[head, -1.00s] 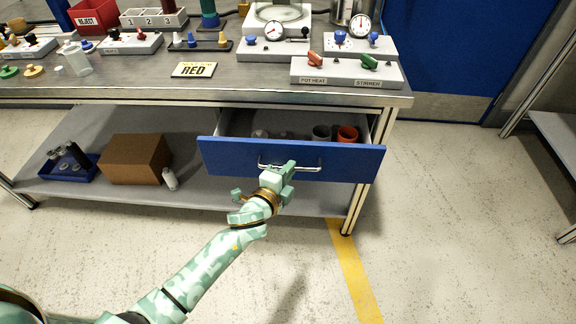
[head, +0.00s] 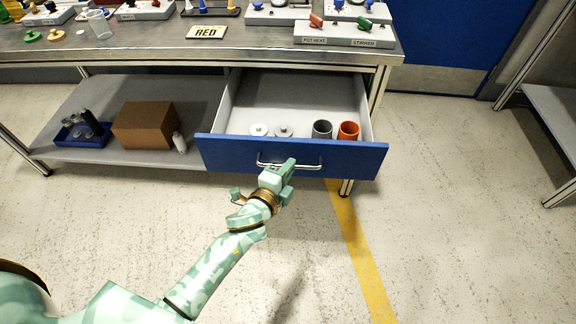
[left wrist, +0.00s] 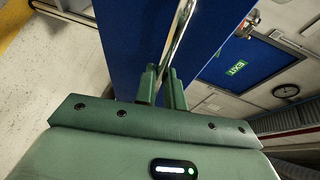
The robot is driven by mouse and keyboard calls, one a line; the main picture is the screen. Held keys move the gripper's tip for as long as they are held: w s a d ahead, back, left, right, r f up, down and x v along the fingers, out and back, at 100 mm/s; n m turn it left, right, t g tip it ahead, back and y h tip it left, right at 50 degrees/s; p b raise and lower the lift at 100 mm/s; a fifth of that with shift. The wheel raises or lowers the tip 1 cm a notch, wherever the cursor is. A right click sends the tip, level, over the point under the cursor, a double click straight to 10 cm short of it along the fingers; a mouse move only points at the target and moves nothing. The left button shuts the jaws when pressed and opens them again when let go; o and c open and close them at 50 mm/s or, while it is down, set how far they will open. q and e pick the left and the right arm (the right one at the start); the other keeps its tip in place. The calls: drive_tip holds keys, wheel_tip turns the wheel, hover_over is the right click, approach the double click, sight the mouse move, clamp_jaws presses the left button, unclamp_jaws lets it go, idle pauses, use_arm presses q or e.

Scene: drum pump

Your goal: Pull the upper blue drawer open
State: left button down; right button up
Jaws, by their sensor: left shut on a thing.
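The blue drawer (head: 222,153) under the steel table is pulled well out, and its inside shows in the head view. Its silver bar handle (head: 308,167) runs across the middle of the front. My left gripper (head: 287,168) is shut on the handle. In the left wrist view, the two green fingers (left wrist: 161,85) close around the handle bar (left wrist: 179,38), with the blue front (left wrist: 125,45) behind. My right gripper is not in view.
The lower shelf (head: 100,100) holds a brown box (head: 145,125) and a blue tray (head: 66,139). Floor with a yellow stripe (head: 357,250) is clear to the right.

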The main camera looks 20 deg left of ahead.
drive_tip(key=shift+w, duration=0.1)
use_arm(q)
drive_tip(key=c, duration=1.5)
unclamp_jaws()
drive_tip(key=p+v, duration=0.2)
drive_tip(key=v, duration=1.4)
drive_tip(key=shift+s+f+p, duration=0.1)
drive_tip(key=shift+s+p, duration=0.05)
drive_tip(key=shift+p, duration=0.25)
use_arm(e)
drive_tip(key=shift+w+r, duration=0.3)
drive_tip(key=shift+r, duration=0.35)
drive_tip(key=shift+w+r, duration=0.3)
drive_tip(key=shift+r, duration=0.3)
